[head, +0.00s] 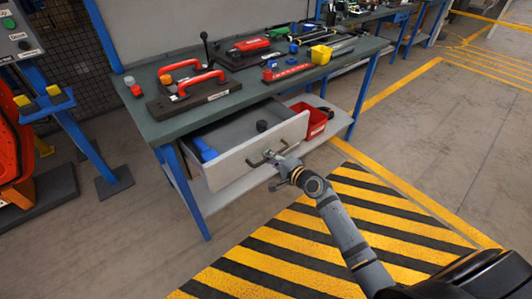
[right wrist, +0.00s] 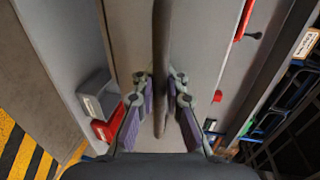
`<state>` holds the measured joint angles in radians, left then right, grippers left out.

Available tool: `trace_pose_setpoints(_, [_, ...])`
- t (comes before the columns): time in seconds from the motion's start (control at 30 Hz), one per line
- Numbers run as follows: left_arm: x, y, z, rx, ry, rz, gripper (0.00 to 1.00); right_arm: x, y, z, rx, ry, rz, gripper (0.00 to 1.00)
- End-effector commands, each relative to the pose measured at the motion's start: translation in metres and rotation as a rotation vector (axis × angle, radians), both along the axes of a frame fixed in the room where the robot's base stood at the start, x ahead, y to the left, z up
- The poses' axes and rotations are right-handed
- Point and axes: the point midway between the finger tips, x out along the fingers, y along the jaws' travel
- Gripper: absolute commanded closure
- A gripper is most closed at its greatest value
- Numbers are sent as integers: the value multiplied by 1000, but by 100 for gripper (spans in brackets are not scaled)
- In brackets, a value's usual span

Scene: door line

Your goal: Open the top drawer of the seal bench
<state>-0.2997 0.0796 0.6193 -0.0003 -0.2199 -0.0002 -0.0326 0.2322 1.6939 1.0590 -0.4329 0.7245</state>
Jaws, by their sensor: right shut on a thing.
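The seal bench (head: 160,130) has a dark green top and blue legs. Its top drawer (head: 225,165) stands partly open, with its pale grey front pulled out toward me. A blue item (head: 203,148) and a dark round item (head: 262,126) lie inside it. My right gripper (head: 273,160) is at the drawer front, shut on the drawer handle (head: 254,164). In the right wrist view the handle (right wrist: 160,60) runs as a dark bar between the two fingers of the gripper (right wrist: 161,122). My left gripper is not in view.
A red bin (head: 310,118) sits on the lower shelf, right of the drawer. A striped floor mat (head: 260,255) lies in front, and the floor to the right is clear.

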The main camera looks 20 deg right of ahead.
Motion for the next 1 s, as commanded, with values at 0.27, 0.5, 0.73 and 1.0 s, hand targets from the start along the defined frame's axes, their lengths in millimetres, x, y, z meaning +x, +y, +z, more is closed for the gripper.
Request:
trace_pose_setpoints(0.27, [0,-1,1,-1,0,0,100,-5,-2,2,-1,-5,-2,100])
trace_pose_setpoints(0.5, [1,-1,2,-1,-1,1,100,-5,-2,2,-1,-6,-2,100])
trace_pose_setpoints(0.73, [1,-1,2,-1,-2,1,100,-5,-2,2,-1,-4,-1,68])
trace_pose_setpoints(1.0, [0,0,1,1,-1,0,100,-5,-2,1,0,-2,-1,66])
